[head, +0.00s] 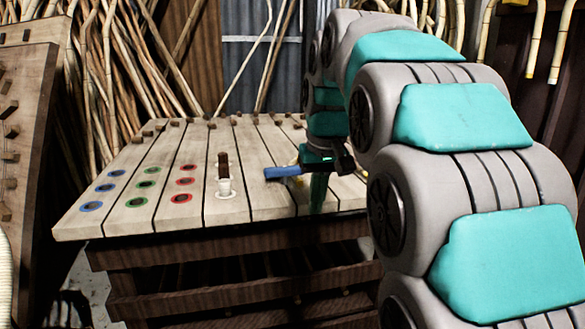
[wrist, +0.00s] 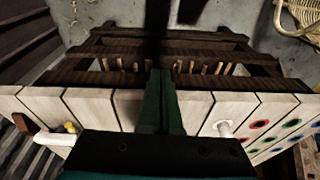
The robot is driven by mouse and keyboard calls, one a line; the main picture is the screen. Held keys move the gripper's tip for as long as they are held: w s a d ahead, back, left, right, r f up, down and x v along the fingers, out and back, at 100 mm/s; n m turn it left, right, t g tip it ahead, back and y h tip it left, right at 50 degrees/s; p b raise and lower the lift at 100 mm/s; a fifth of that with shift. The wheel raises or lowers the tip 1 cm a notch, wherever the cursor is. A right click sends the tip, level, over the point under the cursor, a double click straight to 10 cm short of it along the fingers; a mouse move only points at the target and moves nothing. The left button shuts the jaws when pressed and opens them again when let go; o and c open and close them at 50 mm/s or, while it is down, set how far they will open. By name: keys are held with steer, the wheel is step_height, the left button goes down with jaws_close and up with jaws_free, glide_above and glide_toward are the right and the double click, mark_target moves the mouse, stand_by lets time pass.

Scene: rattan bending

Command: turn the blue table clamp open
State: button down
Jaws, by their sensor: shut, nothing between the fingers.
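The blue table clamp's handle (head: 283,172) lies level just above the slatted table top, in the middle of the head view. Its right end reaches behind or against my gripper; I cannot tell whether they touch. My gripper (head: 318,205) points down beside the handle's right end, close to the table's front part. Its green fingers are shut and empty in the wrist view (wrist: 160,98). The blue handle does not show in the wrist view, where the dark gripper body covers the lower middle. The clamp's body is mostly hidden.
The slatted table (head: 110,215) has blue, green and red rings at left. A white holder (head: 225,187) with a brown upright piece stands left of the blue handle. A white and brown part (wrist: 45,137) with a yellow knob (wrist: 72,127) shows left in the wrist view.

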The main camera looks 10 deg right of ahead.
mark_target(285, 175)
steer(key=w+d+r+t, duration=0.1)
steer(key=w+r+t, duration=0.1)
steer(key=w+r, duration=0.75)
steer(key=shift+n, duration=0.3)
steer(key=x, duration=0.7)
steer(key=p+x, duration=0.1)
steer(key=x, duration=0.3)
steer(key=shift+w+d+r, duration=0.15)
steer(key=shift+w+d, duration=0.05)
steer(key=shift+d, duration=0.15)
steer(key=shift+w, duration=0.2)
steer(key=shift+w+a+p, duration=0.1)
steer(key=shift+w+p, duration=0.3)
steer(key=shift+w, duration=1.5)
